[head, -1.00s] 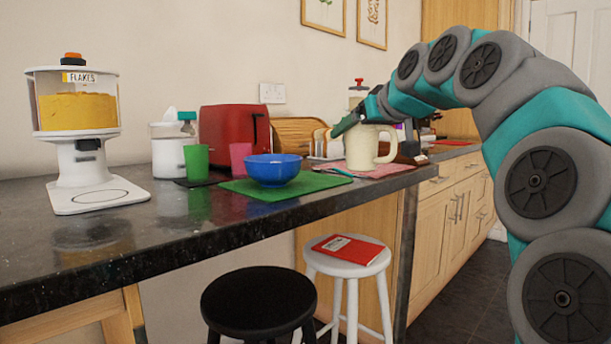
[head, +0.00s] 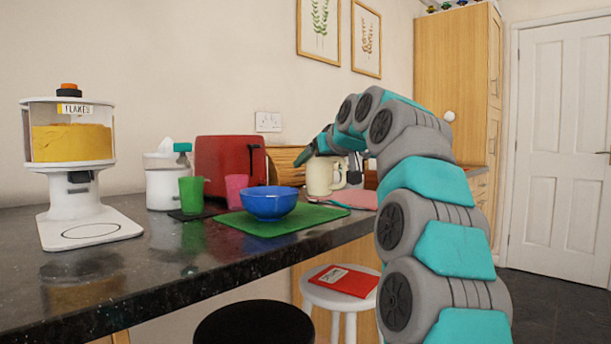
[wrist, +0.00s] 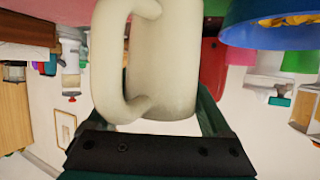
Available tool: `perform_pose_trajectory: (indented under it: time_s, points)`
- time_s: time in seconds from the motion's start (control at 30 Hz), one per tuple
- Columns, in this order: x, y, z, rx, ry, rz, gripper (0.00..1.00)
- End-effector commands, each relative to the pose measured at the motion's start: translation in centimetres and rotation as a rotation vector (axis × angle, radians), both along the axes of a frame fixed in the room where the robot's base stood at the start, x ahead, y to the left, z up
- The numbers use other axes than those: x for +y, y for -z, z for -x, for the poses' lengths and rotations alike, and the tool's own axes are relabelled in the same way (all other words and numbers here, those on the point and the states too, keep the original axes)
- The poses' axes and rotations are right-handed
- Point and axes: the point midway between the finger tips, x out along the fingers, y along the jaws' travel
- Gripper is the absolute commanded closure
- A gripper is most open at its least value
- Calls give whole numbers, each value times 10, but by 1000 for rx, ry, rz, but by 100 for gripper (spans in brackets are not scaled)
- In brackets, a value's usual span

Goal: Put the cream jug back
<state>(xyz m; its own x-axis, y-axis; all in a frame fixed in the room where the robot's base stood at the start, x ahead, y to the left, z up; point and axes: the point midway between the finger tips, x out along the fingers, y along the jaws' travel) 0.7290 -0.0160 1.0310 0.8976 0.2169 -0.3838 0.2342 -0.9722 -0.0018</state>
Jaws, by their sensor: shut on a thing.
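The cream jug (head: 319,176) is upright above the counter, behind the right side of the green mat and beside the pink mat. My gripper (head: 312,152) is shut on it near its top. In the wrist view the jug (wrist: 165,70) fills the middle between my fingers (wrist: 160,125), with its handle to the left. I cannot tell whether its base touches the counter.
A blue bowl (head: 269,203) stands on the green mat (head: 310,216). Green (head: 192,194) and pink (head: 236,189) cups, a red toaster (head: 225,160) and a flakes dispenser (head: 72,150) stand left. A pink mat (head: 355,198) lies right. Stools stand below.

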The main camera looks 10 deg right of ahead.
Motion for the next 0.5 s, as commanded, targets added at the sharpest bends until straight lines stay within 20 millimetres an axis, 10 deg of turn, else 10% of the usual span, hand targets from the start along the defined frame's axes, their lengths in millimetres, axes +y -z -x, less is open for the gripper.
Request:
perform_pose_trajectory:
  time_s: [0.5]
  points:
    - [17,3,-34,-1,0,0,96]
